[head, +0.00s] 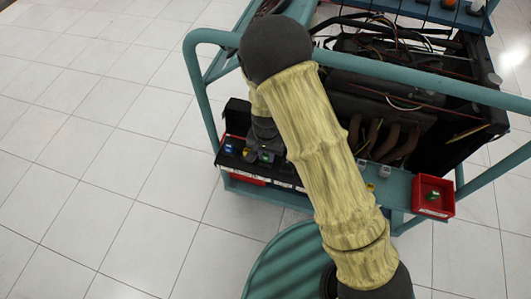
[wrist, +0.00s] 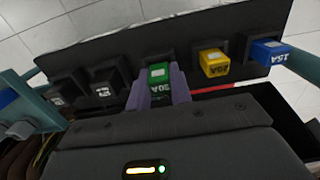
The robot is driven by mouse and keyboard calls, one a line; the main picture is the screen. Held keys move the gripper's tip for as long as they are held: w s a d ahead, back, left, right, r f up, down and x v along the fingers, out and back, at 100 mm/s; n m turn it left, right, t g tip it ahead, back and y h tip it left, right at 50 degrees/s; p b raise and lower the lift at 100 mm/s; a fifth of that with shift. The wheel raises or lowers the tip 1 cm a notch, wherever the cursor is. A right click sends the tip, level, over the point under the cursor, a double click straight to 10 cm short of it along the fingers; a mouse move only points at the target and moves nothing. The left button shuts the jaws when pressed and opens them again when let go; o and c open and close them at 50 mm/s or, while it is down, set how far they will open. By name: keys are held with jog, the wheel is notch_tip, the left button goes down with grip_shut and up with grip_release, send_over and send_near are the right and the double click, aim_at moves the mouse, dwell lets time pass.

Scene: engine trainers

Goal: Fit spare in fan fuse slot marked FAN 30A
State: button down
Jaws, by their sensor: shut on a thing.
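A green fuse marked 30A (wrist: 159,76) is between the two purple fingers of my gripper (wrist: 168,92), which is shut on it. The fuse is at the middle position of a black fuse panel (wrist: 130,48); I cannot tell whether it is seated or just above its socket. Two dark sockets with no coloured fuse, a nearer one (wrist: 108,82) and a farther one (wrist: 66,88), are left of it in the wrist view. Their labels are too small to read. In the head view my gripper (head: 266,158) is over the panel, mostly hidden by my arm.
A yellow 20A fuse (wrist: 213,62) and a blue 15A fuse (wrist: 269,53) stand close right of my fingers in the wrist view. A red tray (head: 447,205) holding a small green piece (head: 432,195) hangs on the teal frame (head: 398,190). Engine parts and rails are behind.

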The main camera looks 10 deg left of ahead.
jog(key=shift+f, duration=0.35)
dwell(0.4)
jog(key=c, duration=1.2)
grip_release()
jog(key=shift+d+f, duration=0.1)
jog(key=shift+r+p, duration=3.2)
jog(key=shift+r, duration=0.35)
jog(key=shift+s, duration=0.1)
